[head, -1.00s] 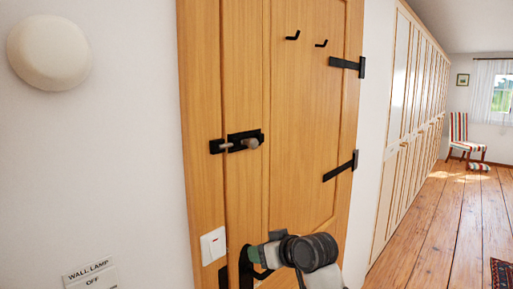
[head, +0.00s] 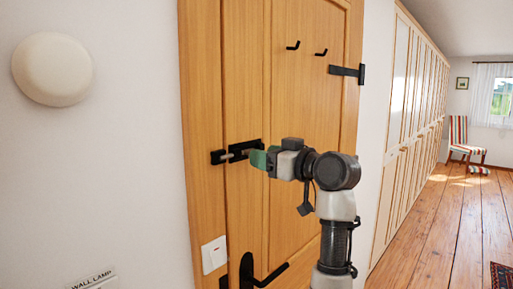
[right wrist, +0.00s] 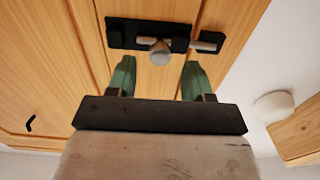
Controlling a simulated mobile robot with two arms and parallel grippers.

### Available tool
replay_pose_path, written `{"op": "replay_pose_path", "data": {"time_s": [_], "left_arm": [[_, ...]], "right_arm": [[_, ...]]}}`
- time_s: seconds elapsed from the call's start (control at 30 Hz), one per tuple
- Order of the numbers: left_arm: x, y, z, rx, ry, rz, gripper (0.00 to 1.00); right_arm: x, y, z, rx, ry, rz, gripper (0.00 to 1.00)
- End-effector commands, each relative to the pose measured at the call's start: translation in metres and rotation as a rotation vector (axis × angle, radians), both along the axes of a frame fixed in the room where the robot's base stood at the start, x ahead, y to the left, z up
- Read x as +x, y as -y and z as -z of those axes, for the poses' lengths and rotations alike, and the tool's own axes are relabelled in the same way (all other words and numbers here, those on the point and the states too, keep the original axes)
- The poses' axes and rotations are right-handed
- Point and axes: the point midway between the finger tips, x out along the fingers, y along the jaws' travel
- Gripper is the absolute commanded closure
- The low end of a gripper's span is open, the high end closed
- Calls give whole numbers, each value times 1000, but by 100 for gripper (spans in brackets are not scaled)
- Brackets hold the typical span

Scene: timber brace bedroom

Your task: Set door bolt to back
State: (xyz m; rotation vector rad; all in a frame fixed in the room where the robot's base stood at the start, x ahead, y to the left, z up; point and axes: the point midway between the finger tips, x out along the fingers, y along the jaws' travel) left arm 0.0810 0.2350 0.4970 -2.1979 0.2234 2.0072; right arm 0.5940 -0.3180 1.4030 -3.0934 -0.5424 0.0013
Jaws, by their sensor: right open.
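The door bolt has a black plate (head: 240,148) on the wooden door, with a pale metal rod reaching left into a black keeper (head: 217,157) on the frame. In the right wrist view the rod (right wrist: 206,43) spans from the plate to the keeper, and the rounded bolt knob (right wrist: 159,53) sticks out. My right gripper (right wrist: 158,70) is open, its green fingers just short of the knob, which lies roughly centred between them. In the head view the right gripper (head: 262,158) hides the knob. My left gripper is not in view.
Below the bolt are a black door handle (head: 262,272) and a white switch (head: 214,254). Two black hooks (head: 293,46) and a hinge (head: 347,70) are higher up. A round wall lamp (head: 52,69) is at left. Open floor (head: 450,225) lies right.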

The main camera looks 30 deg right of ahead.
Motion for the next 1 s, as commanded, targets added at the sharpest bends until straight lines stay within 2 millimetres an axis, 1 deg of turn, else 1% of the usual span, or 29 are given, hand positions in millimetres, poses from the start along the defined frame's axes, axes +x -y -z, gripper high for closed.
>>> {"op": "replay_pose_path", "data": {"time_s": [0.03, 0.1, 0.23, 0.37, 0.57, 0.6, 0.67, 0.9, 0.93, 1.0], "left_arm": [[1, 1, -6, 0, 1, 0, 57], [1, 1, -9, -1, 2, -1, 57], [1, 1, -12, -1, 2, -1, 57], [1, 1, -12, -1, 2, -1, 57], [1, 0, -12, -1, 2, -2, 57], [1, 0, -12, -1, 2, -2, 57], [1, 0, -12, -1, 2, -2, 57], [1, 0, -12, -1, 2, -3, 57], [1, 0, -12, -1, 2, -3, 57], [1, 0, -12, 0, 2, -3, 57]], "right_arm": [[8, -4, -3, 0, -2, -1, 49], [17, -6, -3, 2, -1, -2, 49], [27, -10, -1, 1, 0, 1, 49], [31, -11, 0, -1, 0, 1, 49], [32, -11, 0, -2, 1, 1, 49], [31, -11, 0, -2, 1, 1, 52], [31, -11, 0, -2, 1, 1, 61], [31, -11, 0, -1, 0, 1, 98], [31, -11, 0, -1, 0, 1, 100], [31, -11, 0, -1, 0, 1, 100]]}}
